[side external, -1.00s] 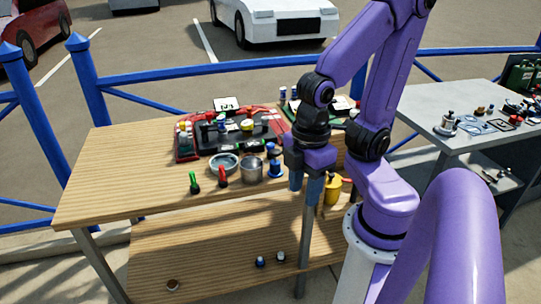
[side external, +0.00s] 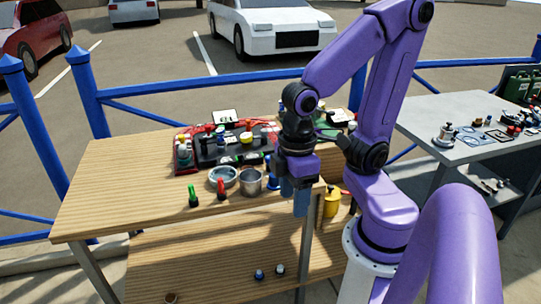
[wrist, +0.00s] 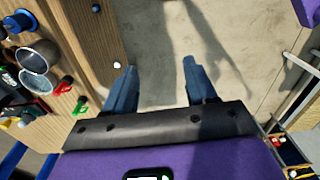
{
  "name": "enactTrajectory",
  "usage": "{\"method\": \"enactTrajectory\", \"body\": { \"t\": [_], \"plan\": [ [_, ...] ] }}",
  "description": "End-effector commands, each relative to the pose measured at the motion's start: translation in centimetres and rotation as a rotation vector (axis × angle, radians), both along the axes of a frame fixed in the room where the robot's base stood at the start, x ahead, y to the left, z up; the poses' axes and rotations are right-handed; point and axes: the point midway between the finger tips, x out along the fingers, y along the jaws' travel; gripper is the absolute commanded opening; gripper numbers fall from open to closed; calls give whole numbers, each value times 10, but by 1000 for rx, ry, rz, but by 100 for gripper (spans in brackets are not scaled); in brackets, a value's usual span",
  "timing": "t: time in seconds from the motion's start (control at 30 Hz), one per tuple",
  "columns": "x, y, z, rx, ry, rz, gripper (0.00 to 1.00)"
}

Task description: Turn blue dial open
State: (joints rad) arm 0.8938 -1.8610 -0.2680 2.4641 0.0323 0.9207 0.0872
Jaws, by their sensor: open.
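My gripper (side external: 293,200) hangs pointing down at the front right edge of the wooden table (side external: 110,190), its blue fingers apart and empty. In the wrist view my gripper (wrist: 158,80) shows open over the paved ground, with nothing between the fingers. A small blue knob-like piece (side external: 272,183) stands on the table just left of the fingers in the side view, partly hidden by them. I cannot tell for sure that it is the blue dial. No contact with it is visible.
A metal cup (side external: 250,183), a shallow round dish (side external: 223,176), a red-handled piece (side external: 221,188) and a green-handled piece (side external: 193,195) stand left of the gripper. A black tray (side external: 222,153) of parts lies behind. A yellow container (side external: 332,200) is right. The table's left part is clear.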

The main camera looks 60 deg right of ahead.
Motion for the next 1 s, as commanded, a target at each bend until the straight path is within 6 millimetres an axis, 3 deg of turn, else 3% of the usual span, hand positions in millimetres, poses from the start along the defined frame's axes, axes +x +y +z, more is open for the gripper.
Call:
{"method": "enactTrajectory", "body": {
  "t": [0.27,0.47,0.77,1.0],
  "plan": [
    [66,-19,5,33,73,-653,56],
    [112,-50,8,65,129,-1119,56],
    [169,-125,10,138,217,-1808,56],
    [194,-206,10,220,305,-2354,56]
  ]
}}
